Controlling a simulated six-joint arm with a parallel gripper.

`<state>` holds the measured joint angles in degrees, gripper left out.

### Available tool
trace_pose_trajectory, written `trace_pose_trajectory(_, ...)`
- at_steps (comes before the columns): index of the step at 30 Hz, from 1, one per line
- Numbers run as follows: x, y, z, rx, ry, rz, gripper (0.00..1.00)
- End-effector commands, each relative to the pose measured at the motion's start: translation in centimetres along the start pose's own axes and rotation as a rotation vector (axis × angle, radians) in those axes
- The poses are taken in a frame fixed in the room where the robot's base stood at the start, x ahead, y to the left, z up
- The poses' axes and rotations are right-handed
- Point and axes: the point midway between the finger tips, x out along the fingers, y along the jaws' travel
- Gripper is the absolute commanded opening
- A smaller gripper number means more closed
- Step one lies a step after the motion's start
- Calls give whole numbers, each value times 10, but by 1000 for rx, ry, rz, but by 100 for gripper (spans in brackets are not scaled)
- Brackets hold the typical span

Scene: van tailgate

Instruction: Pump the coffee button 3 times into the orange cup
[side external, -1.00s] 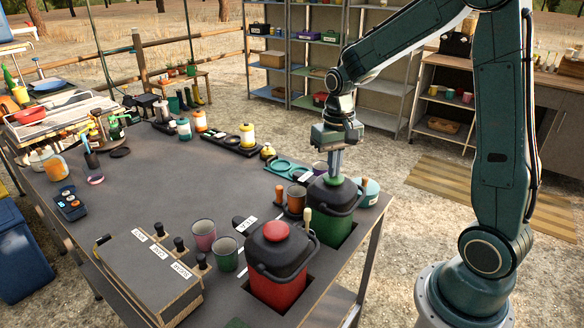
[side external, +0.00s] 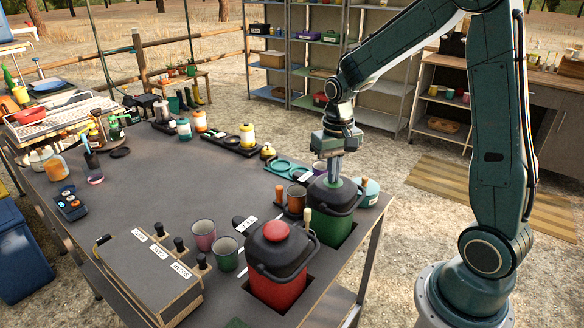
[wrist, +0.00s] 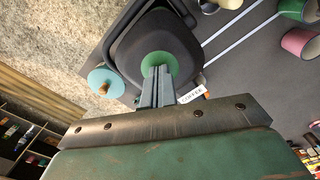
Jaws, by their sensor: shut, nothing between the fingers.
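The green coffee dispenser (side external: 331,218) with a dark lid stands in a cutout at the table's right edge. Its round green button (wrist: 160,63) is on top of the lid; a COFFEE label (wrist: 193,98) lies beside it in the wrist view. My gripper (side external: 334,181) is shut and empty, pointing straight down, with its fingertips on the button, which appears pressed low. In the wrist view the shut fingers (wrist: 157,79) overlap the button. The orange cup (side external: 296,198) stands upright just left of the green dispenser; its inside is not visible.
A red dispenser (side external: 277,280) with a red button stands in front. Pink (side external: 203,235) and green (side external: 226,254) cups stand left of it. A teal lidded pot (side external: 368,192) is close at the right. A lever box (side external: 150,275) is at front left.

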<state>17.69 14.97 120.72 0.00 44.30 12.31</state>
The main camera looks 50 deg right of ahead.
Motion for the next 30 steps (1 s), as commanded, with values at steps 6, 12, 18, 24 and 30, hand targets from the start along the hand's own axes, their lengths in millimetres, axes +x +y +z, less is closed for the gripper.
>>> trace_pose_trajectory(6, -6, 0, 0, 0, 0, 0, 0)
trace_pose_trajectory(12, -15, 0, 0, 0, 1, 0, 0)
trace_pose_trajectory(18, -24, 0, 0, 0, 1, 0, 0)
trace_pose_trajectory(24, -30, 0, 0, 0, 1, 0, 0)
trace_pose_trajectory(30, -32, 0, 0, 0, 0, 0, 0)
